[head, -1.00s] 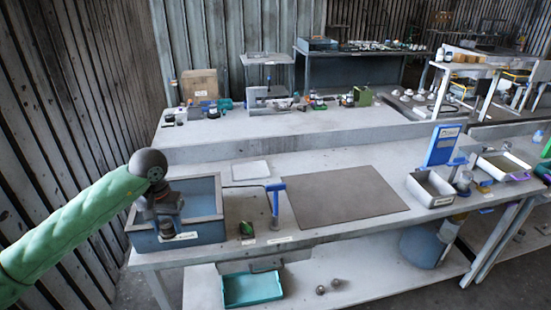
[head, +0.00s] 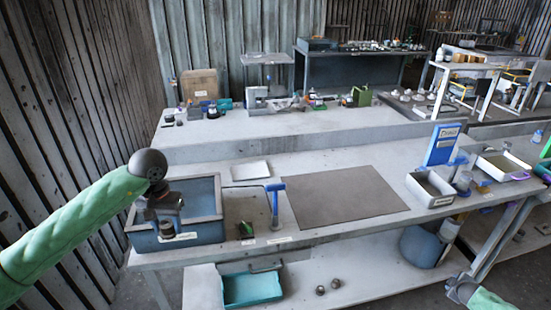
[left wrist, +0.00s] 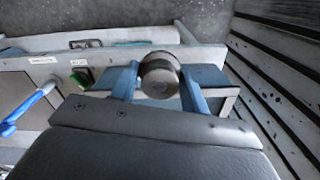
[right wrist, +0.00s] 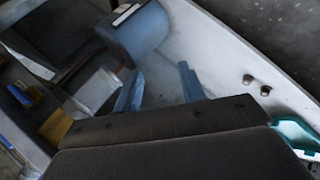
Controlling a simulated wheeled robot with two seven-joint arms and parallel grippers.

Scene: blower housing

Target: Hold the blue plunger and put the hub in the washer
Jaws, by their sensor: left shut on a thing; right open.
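My left gripper (head: 166,222) is shut on the hub, a short grey metal cylinder (left wrist: 160,78), which sits between the blue fingers in the left wrist view. In the head view they overlap the front of the washer, a blue open-topped tank (head: 208,232) at the table's left end. Their exact height over it is hard to tell. The blue plunger (head: 276,203) stands upright with a T-shaped handle, right of the washer, and nothing holds it. My right gripper (head: 462,288) is low at the right, beyond the table's front edge. It is open and empty in the right wrist view (right wrist: 160,90).
A dark mat (head: 345,197) covers the middle of the table. A small green item (head: 245,229) is beside the plunger. A grey bin (head: 430,187) and blue stand (head: 442,145) are at the right. The lower shelf holds a teal bin (head: 252,290) and two metal pieces (head: 321,290).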

